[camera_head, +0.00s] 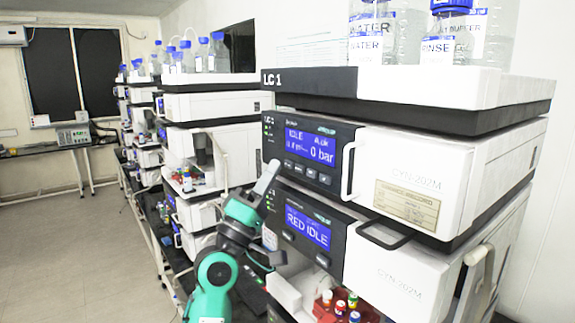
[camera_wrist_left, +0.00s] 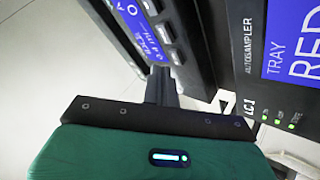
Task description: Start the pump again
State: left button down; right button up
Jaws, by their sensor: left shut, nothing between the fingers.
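The pump module (camera_head: 340,165) is the upper dark-fronted unit of the near stack marked LC 1. Its blue screen (camera_head: 310,146) reads IDLE and 0 bar, with a row of small buttons (camera_head: 306,172) below it. My left gripper (camera_head: 268,176) is shut and empty, just left of the pump's front panel. Whether it touches the panel cannot be told. In the left wrist view the closed fingers (camera_wrist_left: 161,86) point towards a panel with a blue screen (camera_wrist_left: 152,42) and grey buttons (camera_wrist_left: 166,32). My right gripper is not in view.
Below the pump, the autosampler screen (camera_head: 308,227) reads RED IDLE. A white handle (camera_head: 347,172) and a dark handle (camera_head: 384,236) stick out from the fronts. A red vial tray (camera_head: 335,306) lies lower. Bottles (camera_head: 372,35) stand on top. Floor at left is clear.

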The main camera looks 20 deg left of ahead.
pick_arm(q)
jog(key=shift+w, duration=0.1)
dwell(0.3)
jog(key=shift+w+d, duration=0.2)
jog(key=shift+w, duration=0.1)
jog(key=shift+w+d, duration=0.2)
jog(key=shift+w, duration=0.1)
dwell(0.7)
dwell(0.4)
jog(key=shift+s+a, duration=0.4)
jog(key=shift+s, duration=0.35)
jog(key=shift+s+a+p, duration=0.1)
jog(key=shift+s+a, duration=0.3)
jog(key=shift+s, duration=0.3)
jog(key=shift+s+a+p, duration=0.1)
jog(key=shift+s+a, duration=0.35)
jog(key=shift+s, duration=0.3)
jog(key=shift+s+a+p, duration=0.1)
jog(key=shift+s+a, duration=0.3)
jog(key=shift+s, duration=0.3)
